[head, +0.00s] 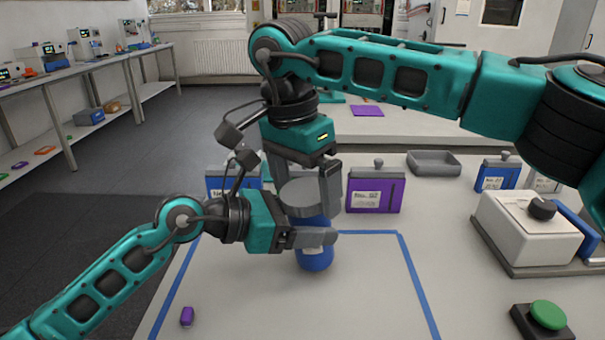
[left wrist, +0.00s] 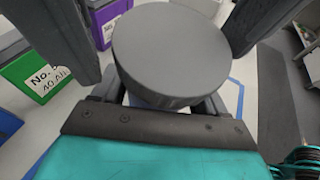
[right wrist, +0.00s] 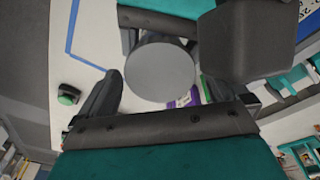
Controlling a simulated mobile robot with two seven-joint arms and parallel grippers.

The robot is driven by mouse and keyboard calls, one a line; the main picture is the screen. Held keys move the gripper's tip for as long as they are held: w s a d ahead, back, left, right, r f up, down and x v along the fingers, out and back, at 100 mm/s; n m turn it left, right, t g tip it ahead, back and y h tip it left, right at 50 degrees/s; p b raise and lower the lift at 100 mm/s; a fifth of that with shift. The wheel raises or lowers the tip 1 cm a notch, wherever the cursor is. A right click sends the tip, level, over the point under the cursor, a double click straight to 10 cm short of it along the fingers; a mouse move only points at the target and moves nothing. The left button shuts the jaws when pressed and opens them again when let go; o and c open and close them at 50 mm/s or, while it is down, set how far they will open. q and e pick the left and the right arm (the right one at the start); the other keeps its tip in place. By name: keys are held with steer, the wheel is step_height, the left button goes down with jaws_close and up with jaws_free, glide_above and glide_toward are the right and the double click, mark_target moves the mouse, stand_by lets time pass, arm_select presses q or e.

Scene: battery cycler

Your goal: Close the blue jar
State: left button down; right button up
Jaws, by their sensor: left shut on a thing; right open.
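The blue jar (head: 314,259) stands upright on the bench inside a blue tape outline. Its round grey lid (head: 302,196) is at the top of the jar; I cannot tell whether it is fully seated. The lid fills the middle of the left wrist view (left wrist: 167,55) and also shows in the right wrist view (right wrist: 160,73). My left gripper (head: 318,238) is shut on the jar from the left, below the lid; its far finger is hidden. My right gripper (head: 305,188) points down from above, open, with its fingers around the lid's sides and apparent gaps beside it.
A purple battery box (head: 374,191) stands behind the jar, with blue boxes farther left and right. A grey tray (head: 433,162) lies at the back. A white device (head: 525,228) and a green button (head: 548,315) are at right. A small purple piece (head: 187,316) lies front left.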

steer(key=c, duration=1)
steer(key=m, duration=0.5)
steer(key=shift+m, duration=0.4)
steer(key=shift+c, duration=0.2)
steer(key=m, duration=0.4)
steer(key=o, duration=1)
steer(key=shift+o, duration=0.2)
